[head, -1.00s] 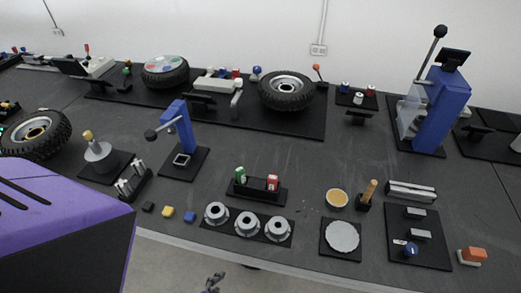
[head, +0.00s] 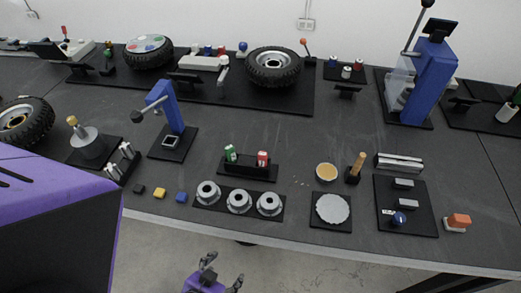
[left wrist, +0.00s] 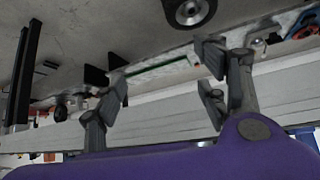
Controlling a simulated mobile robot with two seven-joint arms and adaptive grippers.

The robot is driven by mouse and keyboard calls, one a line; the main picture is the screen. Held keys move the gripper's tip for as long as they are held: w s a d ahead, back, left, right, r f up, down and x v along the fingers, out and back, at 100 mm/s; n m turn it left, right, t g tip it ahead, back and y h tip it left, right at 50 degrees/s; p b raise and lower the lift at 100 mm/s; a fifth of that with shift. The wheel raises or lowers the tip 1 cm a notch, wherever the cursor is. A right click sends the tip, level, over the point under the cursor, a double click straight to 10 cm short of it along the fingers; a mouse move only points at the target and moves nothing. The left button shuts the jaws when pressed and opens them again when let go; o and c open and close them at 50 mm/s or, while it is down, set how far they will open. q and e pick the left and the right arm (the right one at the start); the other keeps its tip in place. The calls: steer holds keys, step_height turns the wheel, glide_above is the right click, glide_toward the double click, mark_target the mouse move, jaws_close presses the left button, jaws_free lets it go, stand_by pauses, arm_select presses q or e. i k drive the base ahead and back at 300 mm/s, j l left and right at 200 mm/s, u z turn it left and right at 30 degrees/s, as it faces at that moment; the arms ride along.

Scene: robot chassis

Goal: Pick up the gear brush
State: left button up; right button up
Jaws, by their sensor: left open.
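A brush with an upright wooden handle (head: 358,163) stands in a small black holder (head: 352,178) at the right middle of the table in the head view. It looks like the gear brush; its bristles are hidden. My left gripper (head: 222,270) is in front of the table's front edge, low in the head view, well to the left of the brush and apart from it. Its fingers are spread and empty. The left wrist view shows the same open fingers (left wrist: 165,82), with no brush recognisable between them. My right gripper is in neither view.
Left of the brush is a round tan dish (head: 326,172). A serrated grey disc (head: 332,209) lies in front on a black plate. Right of it are a metal block (head: 399,162) and a black fixture plate (head: 421,217). Three grey flanged parts (head: 239,201) sit near the front edge.

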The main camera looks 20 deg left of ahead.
mark_target(357, 166)
steer(key=k+j+u, duration=0.1)
steer(key=j, duration=0.2)
steer(key=k+j, duration=0.15)
steer(key=j, duration=0.2)
steer(key=k+j+u, duration=0.15)
steer(key=j, duration=0.15)
steer(key=k+j, duration=0.1)
steer(key=j, duration=0.25)
steer(key=i+l, duration=0.3)
steer(key=i, duration=0.15)
steer(key=j+u, duration=0.05)
